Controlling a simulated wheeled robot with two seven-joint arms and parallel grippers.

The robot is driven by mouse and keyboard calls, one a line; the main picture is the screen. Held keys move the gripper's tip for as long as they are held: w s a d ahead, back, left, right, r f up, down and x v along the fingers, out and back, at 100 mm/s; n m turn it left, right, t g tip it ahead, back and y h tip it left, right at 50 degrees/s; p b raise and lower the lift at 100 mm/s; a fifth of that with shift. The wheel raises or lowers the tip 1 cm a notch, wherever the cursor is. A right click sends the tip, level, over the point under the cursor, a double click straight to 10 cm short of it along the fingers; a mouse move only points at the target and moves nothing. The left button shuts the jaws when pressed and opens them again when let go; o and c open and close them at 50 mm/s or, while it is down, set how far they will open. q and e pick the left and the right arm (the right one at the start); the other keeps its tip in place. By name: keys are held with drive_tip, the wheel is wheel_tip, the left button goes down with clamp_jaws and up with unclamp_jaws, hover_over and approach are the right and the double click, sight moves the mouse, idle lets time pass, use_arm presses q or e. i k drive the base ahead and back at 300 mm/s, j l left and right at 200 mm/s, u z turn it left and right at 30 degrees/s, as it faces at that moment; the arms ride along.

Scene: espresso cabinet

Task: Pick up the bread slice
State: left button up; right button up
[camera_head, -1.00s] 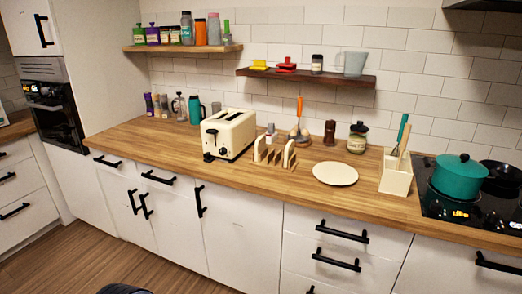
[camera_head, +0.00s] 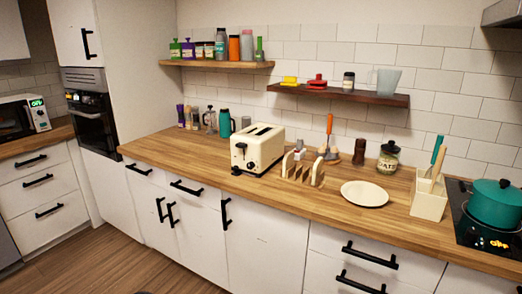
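I cannot make out a separate bread slice in the head view. A cream toaster (camera_head: 257,148) stands on the wooden counter, its two top slots facing up; whether bread is inside is not clear. A wooden toast rack (camera_head: 303,170) stands just right of the toaster and looks empty. A round cream plate (camera_head: 364,194) lies flat and bare to the right of the rack. Neither of my grippers is in view.
The wooden counter (camera_head: 200,151) has clear room left of the toaster. A utensil holder (camera_head: 429,199), a teal pot (camera_head: 495,203) on the hob and a labelled jar (camera_head: 388,158) stand to the right. Two shelves with jars and cups hang above. A microwave (camera_head: 22,117) stands far left.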

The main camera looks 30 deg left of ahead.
sight(288, 159)
drive_tip(key=i+j+z, duration=0.15)
drive_tip(key=j, duration=0.35)
drive_tip(key=i+j+z, duration=0.2)
drive_tip(key=j, duration=0.3)
drive_tip(key=i+j+z, duration=0.15)
drive_tip(key=j, duration=0.4)
drive_tip(key=i+j+z, duration=0.15)
drive_tip(key=j, duration=0.4)
drive_tip(key=i+j+z, duration=0.2)
drive_tip(key=j, duration=0.35)
drive_tip(key=j+z, duration=0.15)
drive_tip(key=j, duration=0.45)
drive_tip(key=i, duration=0.45)
